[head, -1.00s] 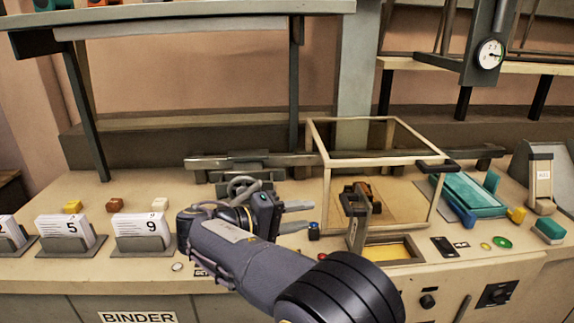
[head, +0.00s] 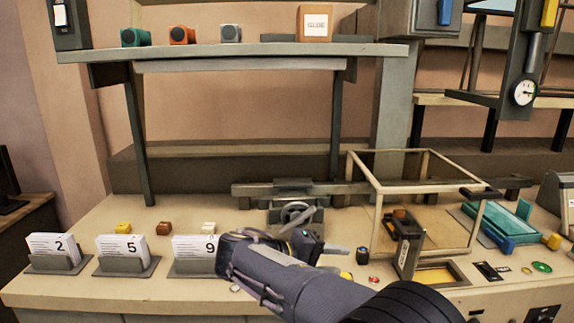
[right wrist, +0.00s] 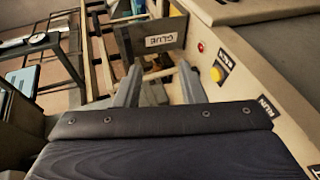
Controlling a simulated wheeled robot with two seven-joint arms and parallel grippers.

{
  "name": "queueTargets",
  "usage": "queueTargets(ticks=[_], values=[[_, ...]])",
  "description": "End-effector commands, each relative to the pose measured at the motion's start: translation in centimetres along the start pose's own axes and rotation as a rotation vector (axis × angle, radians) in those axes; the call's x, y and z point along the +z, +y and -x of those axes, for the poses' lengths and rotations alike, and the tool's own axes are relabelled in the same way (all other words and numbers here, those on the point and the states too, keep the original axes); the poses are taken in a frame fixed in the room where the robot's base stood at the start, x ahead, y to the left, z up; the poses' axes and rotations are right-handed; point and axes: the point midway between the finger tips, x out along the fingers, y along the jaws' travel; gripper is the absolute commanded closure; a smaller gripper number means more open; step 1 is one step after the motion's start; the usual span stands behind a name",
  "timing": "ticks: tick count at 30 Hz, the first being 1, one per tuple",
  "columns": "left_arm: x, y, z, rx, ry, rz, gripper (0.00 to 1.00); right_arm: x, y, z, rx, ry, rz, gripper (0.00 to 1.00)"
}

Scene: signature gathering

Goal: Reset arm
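My right arm reaches in from the lower right of the head view. Its gripper (head: 336,257) hangs over the bench in front of the framed glass box (head: 420,205). In the right wrist view the two fingers (right wrist: 158,86) are spread apart with nothing held between them. A dark plate marked GLUE (right wrist: 157,40) lies beyond the fingertips. My left arm and gripper are in neither current view.
Numbered paper stacks in holders, including the one marked 5 (head: 125,255), line the bench's left. A shelf (head: 230,53) with small coloured blocks spans above. A teal tray (head: 497,222) is at right, and a yellow button (right wrist: 217,74) is near the fingers.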

Motion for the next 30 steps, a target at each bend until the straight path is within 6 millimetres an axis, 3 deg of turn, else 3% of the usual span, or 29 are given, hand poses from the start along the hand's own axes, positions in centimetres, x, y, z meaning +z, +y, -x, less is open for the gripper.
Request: queueTargets(ticks=[5,11,17,20,24,30], values=[[0.0,0.0,0.0,0.000,0.000,0.000,0.64,2.4,0.0,-3.6,-0.153,-0.040,0.020,0.64],[0.0,0.0,0.0,0.000,0.000,0.000,0.64,7.0,-0.7,-8.0,-0.402,-0.084,0.022,0.64],[0.0,0.0,0.0,0.000,0.000,0.000,0.64,15.1,-2.6,-11.2,-0.782,-0.099,-0.053,0.64],[0.0,0.0,0.0,0.000,0.000,0.000,0.64,19.7,-4.0,-11.1,-0.982,-0.078,-0.142,0.64],[0.0,0.0,0.0,0.000,0.000,0.000,0.64,25.0,-5.7,-9.2,-1.205,-0.019,-0.313,0.64],[0.0,0.0,0.0,0.000,0.000,0.000,0.64,29.7,-8.2,-5.6,-1.383,0.080,-0.590,0.64]])
